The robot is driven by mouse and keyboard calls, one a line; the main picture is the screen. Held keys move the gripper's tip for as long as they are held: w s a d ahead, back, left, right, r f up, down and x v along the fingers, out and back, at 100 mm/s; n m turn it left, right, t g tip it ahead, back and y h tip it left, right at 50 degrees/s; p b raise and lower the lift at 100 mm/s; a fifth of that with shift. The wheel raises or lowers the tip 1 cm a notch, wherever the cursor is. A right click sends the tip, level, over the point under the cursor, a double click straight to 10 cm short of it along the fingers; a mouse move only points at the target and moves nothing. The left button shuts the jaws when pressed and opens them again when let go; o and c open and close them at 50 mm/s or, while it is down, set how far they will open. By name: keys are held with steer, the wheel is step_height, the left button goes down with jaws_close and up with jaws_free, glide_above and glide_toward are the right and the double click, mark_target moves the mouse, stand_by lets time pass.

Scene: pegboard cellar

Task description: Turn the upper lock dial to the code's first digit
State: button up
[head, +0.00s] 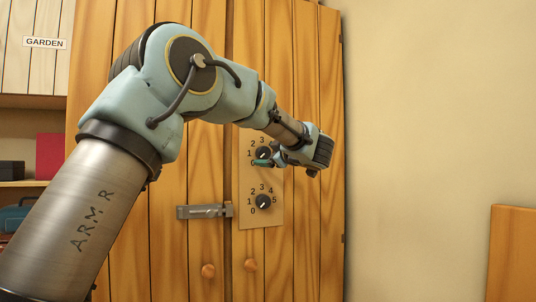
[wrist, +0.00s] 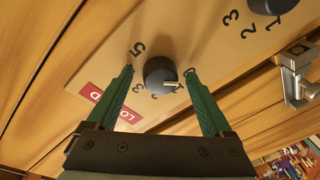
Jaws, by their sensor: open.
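The upper lock dial (head: 263,153) is a dark round knob on a wooden plate on the cabinet door, with digits around it. My gripper (head: 262,160) is at it and partly covers it. In the wrist view the knob (wrist: 158,74) is between the two green fingers of my open gripper (wrist: 158,72); whether they touch it is unclear. Its pale pointer mark faces lower right there, towards the right finger. That finger hides part of the digit ring, so I cannot tell the exact digit. No code is readable.
The lower dial (head: 263,202) sits below; it also shows in the wrist view (wrist: 272,4). A metal latch (head: 204,211) is left of it. A red label (wrist: 104,104) is near the upper dial. Wooden knobs (head: 208,271) are lower down. The wall at right is bare.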

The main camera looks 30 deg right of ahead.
steer(key=shift+c, duration=0.4)
jaws_close()
steer(key=shift+m+p, duration=0.4)
steer(key=shift+p, duration=0.15)
steer(key=m+p, duration=0.2)
steer(key=p, duration=0.1)
steer(key=shift+r+m+p, duration=0.15)
steer(key=shift+m+p, duration=0.15)
steer(key=shift+m, duration=0.1)
steer(key=m+t+p, duration=0.1)
steer(key=m+p, duration=0.3)
steer(key=shift+a+m, duration=0.15)
steer(key=shift+m, duration=0.25)
steer(key=m+p, duration=0.2)
steer(key=m, duration=0.1)
steer(key=m+h+p, duration=0.1)
steer(key=m+p, duration=0.2)
steer(key=shift+a+f, duration=0.1)
steer(key=shift+f, duration=0.1)
steer(key=shift+a+f+m+h+p, duration=0.1)
steer(key=shift+m+h+p, duration=0.25)
steer(key=shift+m+p, duration=0.65)
steer(key=shift+f+m+h+p, duration=0.1)
steer(key=shift+m+h+p, duration=0.4)
steer(key=shift+m, duration=0.8)
